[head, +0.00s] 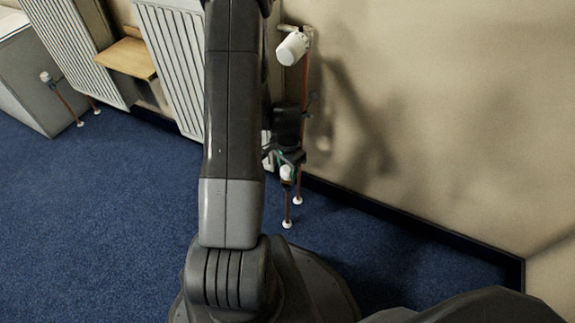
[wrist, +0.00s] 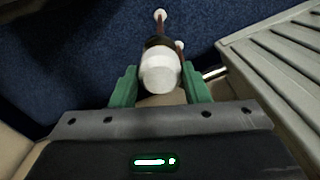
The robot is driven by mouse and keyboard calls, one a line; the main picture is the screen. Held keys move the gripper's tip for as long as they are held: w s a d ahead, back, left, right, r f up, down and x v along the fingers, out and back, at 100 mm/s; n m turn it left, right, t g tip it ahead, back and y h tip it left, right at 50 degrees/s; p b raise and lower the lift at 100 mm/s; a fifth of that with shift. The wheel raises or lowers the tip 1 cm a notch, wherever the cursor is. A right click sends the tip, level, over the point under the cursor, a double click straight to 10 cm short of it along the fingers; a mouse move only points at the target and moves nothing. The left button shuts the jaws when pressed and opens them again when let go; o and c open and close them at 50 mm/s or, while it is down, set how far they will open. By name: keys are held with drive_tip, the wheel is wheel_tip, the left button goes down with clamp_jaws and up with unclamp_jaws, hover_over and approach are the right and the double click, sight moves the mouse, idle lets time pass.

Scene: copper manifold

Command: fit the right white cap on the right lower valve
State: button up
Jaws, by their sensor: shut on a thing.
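My gripper (wrist: 160,85) has its green fingers shut on the right white cap (wrist: 159,70), one finger on each side. In the head view my gripper (head: 283,160) is low by the wall at the right radiator's end, and the cap (head: 287,173) shows as a small white piece at the fingers. The cap lines up with the top of a copper pipe (head: 287,210), with a dark brown band just beyond it in the wrist view. The right lower valve is mostly hidden behind the cap and gripper, so I cannot tell how far the cap sits on it.
A larger white valve head (head: 292,48) is on the wall above my gripper. The right radiator (head: 175,65) is close by; its ribbed panel (wrist: 285,60) flanks my gripper. A wooden shelf (head: 126,58) and another radiator (head: 68,45) are farther left. Blue carpet (head: 110,220) is clear.

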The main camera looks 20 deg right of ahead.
drive_tip(key=shift+f, duration=0.45)
drive_tip(key=shift+f+b, duration=1.1)
idle(1.5)
drive_tip(key=o, duration=1)
drive_tip(key=shift+o, duration=0.2)
drive_tip(key=shift+r, duration=0.15)
wheel_tip(320, 180, up, 12)
drive_tip(key=p, duration=0.4)
drive_tip(key=shift+p, duration=0.3)
wheel_tip(320, 180, down, 12)
drive_tip(key=b, duration=0.4)
drive_tip(key=shift+f+b, duration=0.2)
drive_tip(key=shift+b, duration=0.2)
drive_tip(key=shift+r+p, duration=0.3)
drive_tip(key=shift+r, duration=0.05)
